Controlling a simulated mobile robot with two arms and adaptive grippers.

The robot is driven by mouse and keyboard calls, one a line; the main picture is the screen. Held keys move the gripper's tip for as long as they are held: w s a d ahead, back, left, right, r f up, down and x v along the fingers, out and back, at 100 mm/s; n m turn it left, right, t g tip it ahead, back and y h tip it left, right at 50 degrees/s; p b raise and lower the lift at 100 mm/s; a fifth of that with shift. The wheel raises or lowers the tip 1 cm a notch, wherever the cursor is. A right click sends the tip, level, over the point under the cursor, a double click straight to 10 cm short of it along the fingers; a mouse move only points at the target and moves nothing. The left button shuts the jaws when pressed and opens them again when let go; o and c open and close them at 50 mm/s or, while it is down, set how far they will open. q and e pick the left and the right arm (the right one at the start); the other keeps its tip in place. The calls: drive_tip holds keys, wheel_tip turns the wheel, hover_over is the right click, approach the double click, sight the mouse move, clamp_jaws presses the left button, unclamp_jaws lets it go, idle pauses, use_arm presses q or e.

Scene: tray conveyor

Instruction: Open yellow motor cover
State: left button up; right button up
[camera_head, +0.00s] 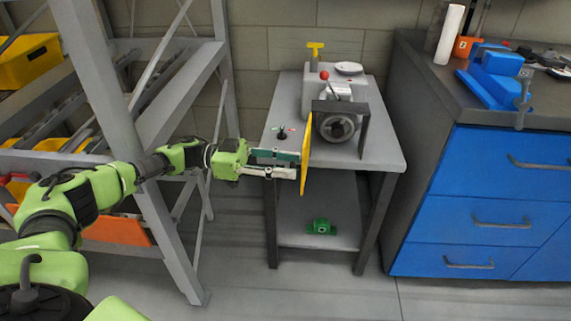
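The yellow motor cover (306,152) is a thin panel seen nearly edge-on. It stands upright at the left of the grey round motor opening (337,126), swung out toward the front, and the opening's face is exposed. My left gripper (298,165) comes in from the left at the cover's left side. Its teal and pale fingers are apart, and their tips reach the panel; I cannot tell whether they touch it. No object shows between the fingers. My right gripper is not in view.
The motor stands on a grey table (382,158) with a red knob (324,75) and a yellow T-handle (315,48). A green part (321,227) lies on its lower shelf. A grey rack (172,240) stands left, blue drawers (480,200) right.

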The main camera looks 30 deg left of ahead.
use_arm(q)
wheel_tip(320, 180, up, 10)
idle(0.5)
idle(0.4)
